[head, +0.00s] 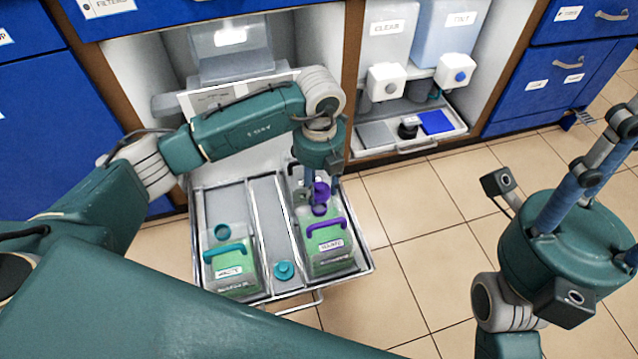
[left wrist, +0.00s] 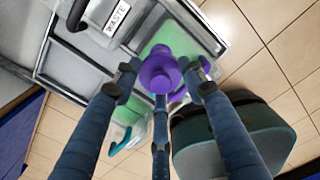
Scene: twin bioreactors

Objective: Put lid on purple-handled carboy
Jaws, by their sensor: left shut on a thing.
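The purple-handled carboy (head: 335,258) stands upright in the right compartment of a pulled-out tray, with green contents and a label. Its purple neck (head: 320,209) points up. My left gripper (head: 317,187) is above the neck, shut on a purple lid (head: 321,190). In the left wrist view the lid (left wrist: 160,72) sits between the fingertips of my left gripper (left wrist: 160,84) and hides much of what is below. Whether it touches the neck I cannot tell. My right gripper (head: 600,165) is raised at the right, away from the carboy; its finger opening is unclear.
A teal-handled carboy (head: 233,270) stands in the left compartment. A teal lid (head: 284,270) lies on the tray's middle strip. The tray's metal rim (head: 366,262) surrounds them. Tiled floor (head: 430,250) is clear right of the tray.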

